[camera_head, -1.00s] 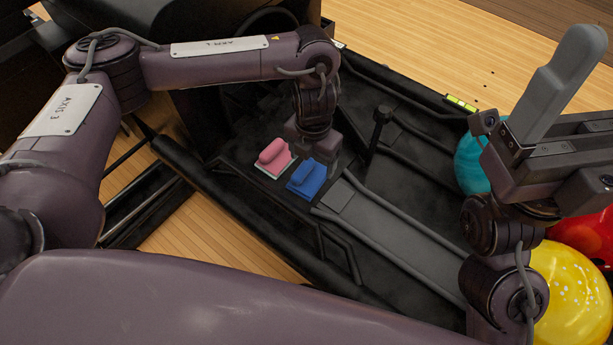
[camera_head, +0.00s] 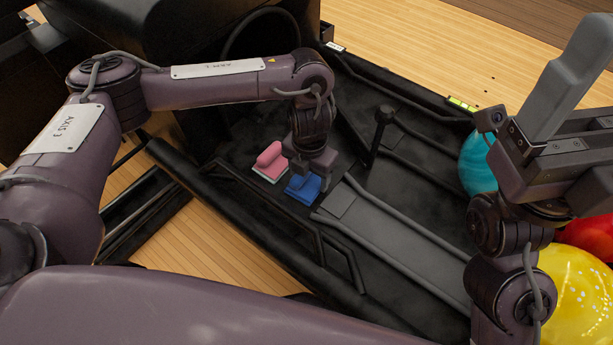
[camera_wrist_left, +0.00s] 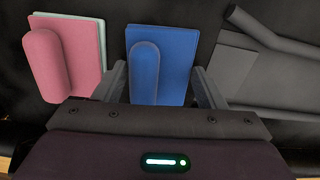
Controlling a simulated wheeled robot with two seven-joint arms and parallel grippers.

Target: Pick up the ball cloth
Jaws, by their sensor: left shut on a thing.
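A blue pad with a rounded grip on top (camera_head: 304,188) lies on the dark deck of the ball return. In the left wrist view the blue pad (camera_wrist_left: 176,62) sits between the two fingers, which stand on either side of the grip. A pink pad of the same shape with a pale base (camera_head: 270,162) lies just left of it, apart from the gripper; it also shows in the left wrist view (camera_wrist_left: 62,62). My right gripper (camera_head: 565,110) is raised at the right; its finger gap is unclear.
A grey ramp with rails (camera_head: 400,245) runs beside the blue pad. A black post (camera_head: 379,135) stands behind it. Teal (camera_head: 476,165), yellow (camera_head: 580,290) and red (camera_head: 590,235) balls lie at the right, near my right arm. A low black rail edges the front.

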